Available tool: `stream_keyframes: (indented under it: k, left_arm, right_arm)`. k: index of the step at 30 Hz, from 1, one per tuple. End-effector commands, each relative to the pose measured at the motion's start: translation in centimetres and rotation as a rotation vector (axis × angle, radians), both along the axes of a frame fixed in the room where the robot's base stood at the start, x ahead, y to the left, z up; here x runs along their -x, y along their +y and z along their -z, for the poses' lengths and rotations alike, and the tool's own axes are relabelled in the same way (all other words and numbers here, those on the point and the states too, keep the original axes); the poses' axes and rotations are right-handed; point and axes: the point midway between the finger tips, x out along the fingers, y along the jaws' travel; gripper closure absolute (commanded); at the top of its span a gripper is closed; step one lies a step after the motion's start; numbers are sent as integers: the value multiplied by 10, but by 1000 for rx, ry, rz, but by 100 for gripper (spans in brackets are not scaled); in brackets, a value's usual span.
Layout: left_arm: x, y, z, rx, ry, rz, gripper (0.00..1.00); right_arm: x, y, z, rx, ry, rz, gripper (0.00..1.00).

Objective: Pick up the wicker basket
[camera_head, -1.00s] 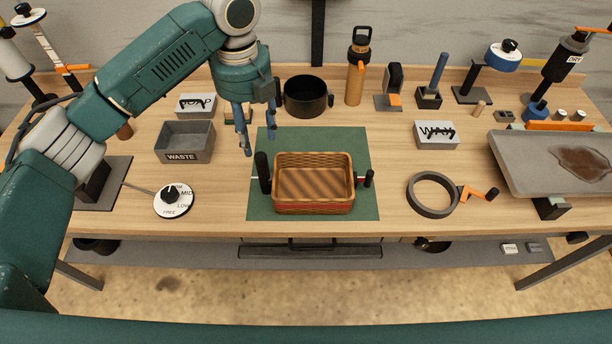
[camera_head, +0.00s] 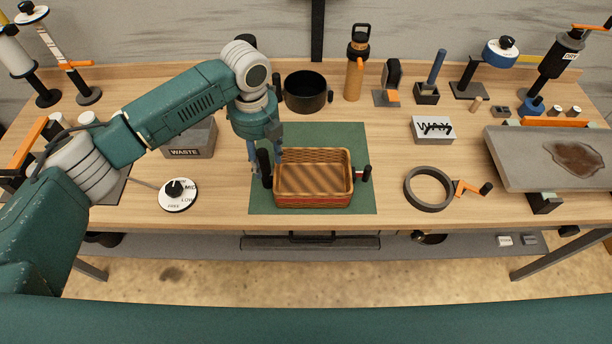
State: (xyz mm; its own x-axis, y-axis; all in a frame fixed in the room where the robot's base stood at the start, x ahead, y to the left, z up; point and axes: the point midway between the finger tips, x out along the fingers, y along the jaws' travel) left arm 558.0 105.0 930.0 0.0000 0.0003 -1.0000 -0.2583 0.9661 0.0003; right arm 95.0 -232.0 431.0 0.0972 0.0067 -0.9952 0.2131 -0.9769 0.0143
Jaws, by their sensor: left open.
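The wicker basket (camera_head: 313,198) is brown and rectangular, with a striped inside and a reddish band along its lower front. It stands upright on a green mat (camera_head: 358,137) in the middle of the bench. My left gripper (camera_head: 266,167) is open and points down at the basket's back left corner, close to its left side. A dark upright handle or post stands at the basket's left end, beside the fingers. Whether a finger touches the basket or the post I cannot tell. A smaller dark knob is at the basket's right end. My right gripper is not in view.
A black pot (camera_head: 305,92) and an orange bottle (camera_head: 355,65) stand behind the mat. A grey WASTE bin (camera_head: 190,140) and a round dial (camera_head: 178,195) are to the left. A dark ring (camera_head: 428,189) and a stained tray (camera_head: 505,160) are to the right.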

Motion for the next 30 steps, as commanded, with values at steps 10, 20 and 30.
stream_keyframes:
  k: [10, 20, 30]
  left_arm:
    - [0, 0, 0, 0, 0, 0, 100]
    - [0, -1, -2, 3, -2, 0, 100]
    - [-1, -1, -31, 4, -5, 0, 100]
  right_arm:
    - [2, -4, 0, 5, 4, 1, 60]
    - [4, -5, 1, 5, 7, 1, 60]
    - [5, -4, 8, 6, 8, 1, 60]
